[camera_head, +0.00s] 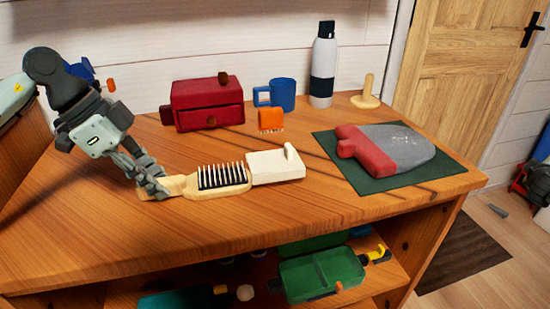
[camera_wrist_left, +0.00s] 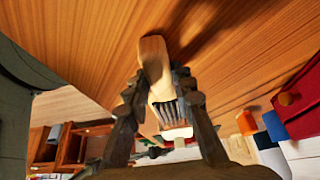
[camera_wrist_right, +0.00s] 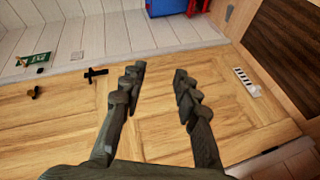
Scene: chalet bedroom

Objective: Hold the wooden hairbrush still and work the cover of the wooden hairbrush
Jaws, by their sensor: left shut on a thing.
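The wooden hairbrush (camera_head: 222,177) lies on the wooden table top with its dark bristles up and its handle pointing left. Its pale cover (camera_head: 275,166), with a small upright knob, sits at the right end of the brush, and the bristles are bare. My left gripper (camera_head: 157,187) is shut on the handle. In the left wrist view the handle (camera_wrist_left: 154,65) stands between the fingers (camera_wrist_left: 155,95), with the bristles beyond. My right gripper (camera_wrist_right: 158,85) is outside the head view. In the right wrist view it is open and empty, above the floor or door area.
A red box (camera_head: 206,104), a blue mug (camera_head: 282,94), an orange block (camera_head: 271,120), a bottle (camera_head: 322,66) and a wooden peg stand (camera_head: 367,92) are behind the brush. A red-grey bag-like thing (camera_head: 390,150) lies on a green mat (camera_head: 345,180) at right. The table front is clear.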

